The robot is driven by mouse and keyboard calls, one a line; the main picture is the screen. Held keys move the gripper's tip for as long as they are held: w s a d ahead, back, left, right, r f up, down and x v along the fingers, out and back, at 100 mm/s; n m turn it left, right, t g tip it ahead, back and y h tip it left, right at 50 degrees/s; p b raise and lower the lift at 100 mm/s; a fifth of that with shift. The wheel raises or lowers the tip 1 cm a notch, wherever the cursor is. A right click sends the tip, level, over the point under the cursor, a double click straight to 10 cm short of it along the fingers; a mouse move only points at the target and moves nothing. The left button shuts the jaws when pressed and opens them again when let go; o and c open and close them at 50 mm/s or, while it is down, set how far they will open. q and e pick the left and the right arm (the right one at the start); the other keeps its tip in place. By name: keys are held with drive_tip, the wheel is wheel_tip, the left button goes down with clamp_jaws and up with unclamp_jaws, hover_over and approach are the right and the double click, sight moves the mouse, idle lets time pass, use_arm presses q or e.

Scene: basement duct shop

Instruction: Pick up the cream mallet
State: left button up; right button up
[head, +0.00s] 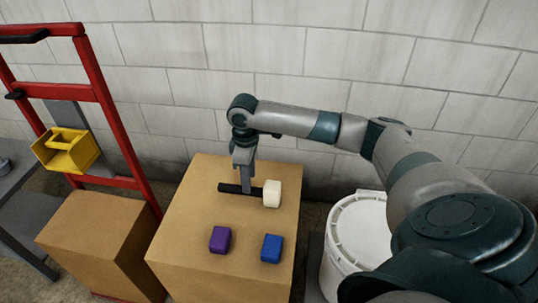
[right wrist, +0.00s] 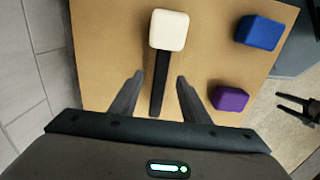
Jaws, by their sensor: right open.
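The cream mallet lies on top of a large cardboard box (head: 192,209). Its cream head (head: 272,193) is at the right and its black handle (head: 231,188) points left. In the right wrist view the cream head (right wrist: 169,30) is at the top and the black handle (right wrist: 160,85) runs down between the fingers. My right gripper (head: 246,190) points down over the handle, and its fingers (right wrist: 158,85) stand apart on either side of it, with gaps visible. Whether the fingertips are level with the handle is hard to tell. My left gripper does not show in the head view.
A purple block (head: 220,239) and a blue block (head: 271,248) sit on the same box, in front of the mallet. A white bucket (head: 352,225) stands to the right. A red hand truck (head: 105,105), a yellow bin (head: 66,152) and a smaller box (head: 95,235) are at left. A block wall is behind.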

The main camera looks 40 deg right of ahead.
drive_tip(key=shift+f, duration=0.7)
drive_tip(key=shift+f, duration=0.15)
drive_tip(key=shift+w+a+f, duration=0.1)
drive_tip(key=shift+f, duration=1.15)
drive_tip(key=shift+w+a+f, duration=0.1)
drive_tip(key=shift+f, duration=1.1)
drive_tip(key=shift+c, duration=0.7)
clamp_jaws()
